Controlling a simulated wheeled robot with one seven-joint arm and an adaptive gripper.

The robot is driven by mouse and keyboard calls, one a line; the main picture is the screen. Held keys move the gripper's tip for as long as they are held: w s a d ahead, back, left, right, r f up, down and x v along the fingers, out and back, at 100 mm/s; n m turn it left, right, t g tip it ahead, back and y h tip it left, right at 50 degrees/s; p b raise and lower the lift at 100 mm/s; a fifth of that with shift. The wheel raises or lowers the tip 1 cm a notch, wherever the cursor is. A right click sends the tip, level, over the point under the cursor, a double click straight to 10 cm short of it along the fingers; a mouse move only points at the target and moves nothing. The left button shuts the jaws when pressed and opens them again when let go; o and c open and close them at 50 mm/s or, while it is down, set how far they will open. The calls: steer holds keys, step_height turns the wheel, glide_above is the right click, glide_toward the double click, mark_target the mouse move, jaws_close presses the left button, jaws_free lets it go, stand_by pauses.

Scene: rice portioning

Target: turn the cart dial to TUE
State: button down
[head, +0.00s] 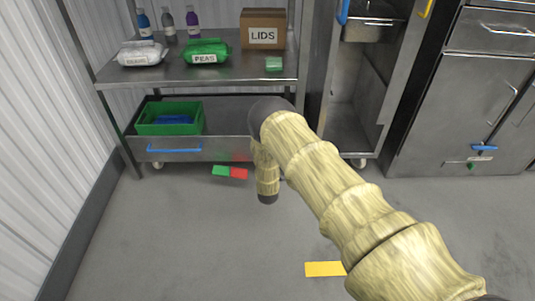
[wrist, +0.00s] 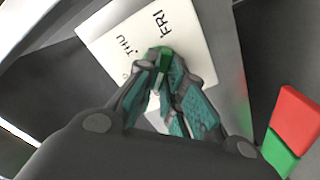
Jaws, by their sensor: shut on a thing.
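The cart dial shows in the wrist view as a pale square plate (wrist: 192,32) with FRI and THU printed on it; another label is mostly covered by my fingers. TUE is not readable. In the head view my arm hides the dial and the gripper, in front of the cart (head: 225,75).
The cart's upper shelf holds a LIDS box (head: 263,29), a PEAS bag (head: 205,52), a white bag (head: 141,54) and bottles. A green crate (head: 142,121) sits below. A red-and-green block (head: 230,173) and yellow floor mark (head: 323,269) lie near my arm. Steel cabinets stand right.

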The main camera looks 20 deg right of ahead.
steer(key=shift+f+n, duration=0.15)
steer(key=shift+n, duration=1.15)
steer(key=c, duration=1.5)
jaws_free()
steer(key=shift+s, duration=0.1)
steer(key=v, duration=1.1)
steer(key=shift+s+a, duration=0.1)
steer(key=shift+s, duration=0.3)
steer(key=shift+s, duration=0.1)
